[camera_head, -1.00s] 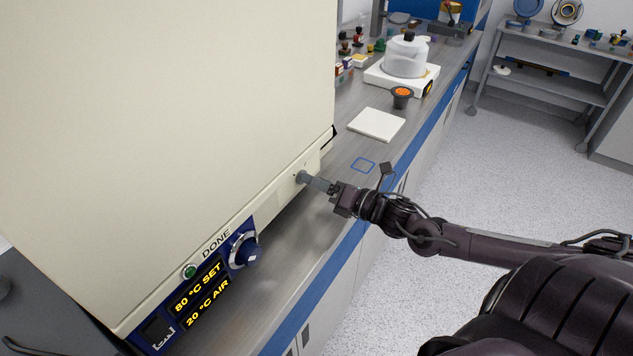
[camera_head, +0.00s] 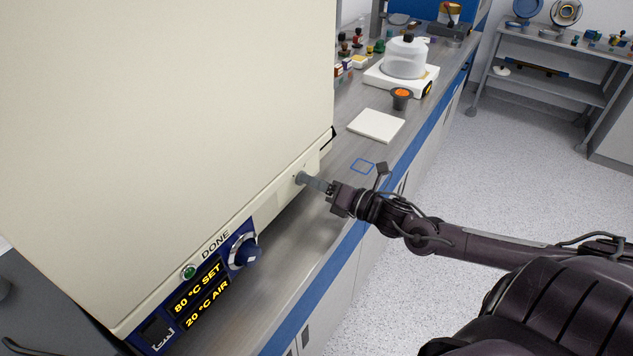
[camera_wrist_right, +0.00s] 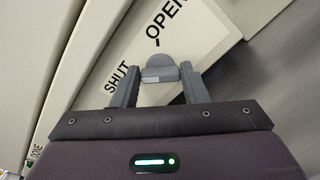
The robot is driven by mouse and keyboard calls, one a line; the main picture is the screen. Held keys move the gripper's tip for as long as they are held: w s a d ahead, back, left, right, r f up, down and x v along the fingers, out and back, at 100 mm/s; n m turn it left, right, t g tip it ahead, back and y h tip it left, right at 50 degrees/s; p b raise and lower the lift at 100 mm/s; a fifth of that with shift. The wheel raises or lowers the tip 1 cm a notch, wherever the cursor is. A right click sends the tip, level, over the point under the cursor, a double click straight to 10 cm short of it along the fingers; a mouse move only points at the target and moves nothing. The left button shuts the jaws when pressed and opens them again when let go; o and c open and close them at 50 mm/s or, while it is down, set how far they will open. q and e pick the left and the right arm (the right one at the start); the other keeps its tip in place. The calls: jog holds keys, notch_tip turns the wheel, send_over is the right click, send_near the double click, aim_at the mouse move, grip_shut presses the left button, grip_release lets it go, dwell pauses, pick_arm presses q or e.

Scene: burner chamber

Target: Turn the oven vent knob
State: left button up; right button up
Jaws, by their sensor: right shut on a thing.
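The oven (camera_head: 170,110) is a large cream box on the bench at the left of the head view. Its vent knob (camera_wrist_right: 160,70) is small and grey, on the cream front strip, with the labels SHUT and OPEN printed beside it in the right wrist view. A short mark on the panel sits just above the knob, near OPEN. My right gripper (camera_head: 313,182) reaches in from the right to the knob. In the wrist view its two fingers (camera_wrist_right: 160,84) stand on either side of the knob, shut on it. My left gripper is not in view.
A white tile (camera_head: 376,124), a dark cup (camera_head: 400,98) and a hotplate (camera_head: 378,77) with a glass vessel stand further along the bench.

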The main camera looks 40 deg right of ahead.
jog(key=m+p, duration=0.2)
jog(key=m, duration=0.1)
jog(key=shift+r+m, duration=0.1)
jog(key=shift+m, duration=0.2)
jog(key=m+p, duration=0.2)
jog(key=m, duration=0.3)
jog(key=shift+d+p, duration=0.1)
jog(key=shift+p, duration=0.25)
jog(key=m, duration=0.1)
jog(key=m+p, duration=0.1)
jog(key=m, duration=0.1)
jog(key=m+p, duration=0.1)
jog(key=shift+f+m, duration=0.3)
jog(key=shift+m, duration=0.1)
jog(key=shift+f+m+p, duration=0.2)
jog(key=shift+m+p, duration=0.5)
jog(key=shift+m, duration=1.5)
jog(key=o, duration=1)
